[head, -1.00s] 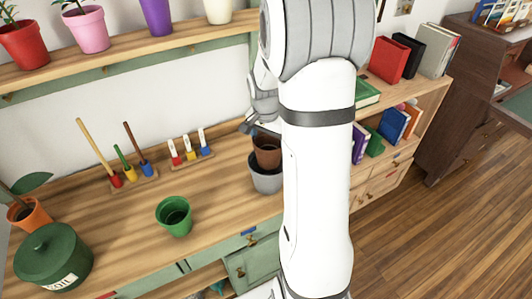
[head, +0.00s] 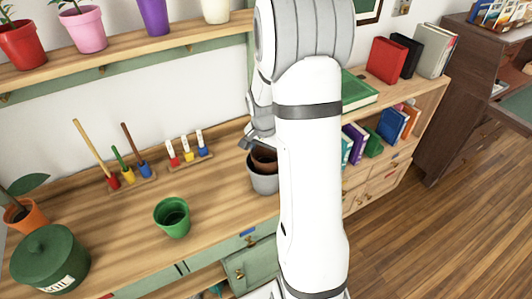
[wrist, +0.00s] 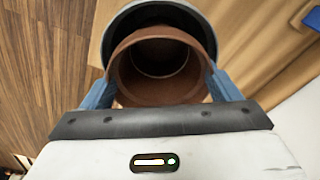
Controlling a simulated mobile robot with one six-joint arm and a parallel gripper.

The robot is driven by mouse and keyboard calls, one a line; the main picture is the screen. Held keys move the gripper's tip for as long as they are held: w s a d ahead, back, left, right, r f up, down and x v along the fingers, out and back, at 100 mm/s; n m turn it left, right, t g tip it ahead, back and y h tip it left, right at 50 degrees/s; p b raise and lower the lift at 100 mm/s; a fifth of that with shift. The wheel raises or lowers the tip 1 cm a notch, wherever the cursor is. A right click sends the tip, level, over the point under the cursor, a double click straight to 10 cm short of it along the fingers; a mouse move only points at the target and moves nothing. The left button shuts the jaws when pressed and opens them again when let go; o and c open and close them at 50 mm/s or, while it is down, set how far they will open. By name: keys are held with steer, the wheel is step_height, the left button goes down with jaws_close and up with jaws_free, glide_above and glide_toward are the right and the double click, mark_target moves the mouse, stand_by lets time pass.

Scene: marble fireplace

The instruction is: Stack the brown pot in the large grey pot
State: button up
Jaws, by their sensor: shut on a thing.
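The brown pot (head: 265,158) is upright at the mouth of the large grey pot (head: 264,182), near the right end of the wooden bench, partly hidden by my arm. My gripper (wrist: 160,92) is shut on the brown pot (wrist: 127,72), with a blue finger on either side of it. In the wrist view the grey pot's rim (wrist: 206,32) shows behind and around the far side of the brown pot. I cannot tell how deep the brown pot sits in the grey pot.
A green pot (head: 172,218) stands left of the grey pot on the bench (head: 110,217). A dark green lidded soil tin (head: 50,258) is at the left. Small tools (head: 128,172) and markers (head: 188,150) stand in racks behind. A bookshelf (head: 385,165) is at the right.

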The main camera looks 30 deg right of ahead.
steer(key=o, duration=1.3)
steer(key=shift+c, duration=0.2)
step_height(320, 180, up, 13)
steer(key=a, duration=0.1)
steer(key=s+a+r+n+t, duration=0.1)
steer(key=s+a+r+n, duration=0.1)
steer(key=s+a+n, duration=0.3)
steer(key=s+a+r+n+t+y, duration=0.1)
steer(key=s+a+n, duration=0.5)
steer(key=s, duration=0.8)
steer(key=shift+s+a+r+n+p, duration=0.2)
steer(key=shift+a+r+n+p, duration=0.25)
steer(key=shift+a, duration=0.75)
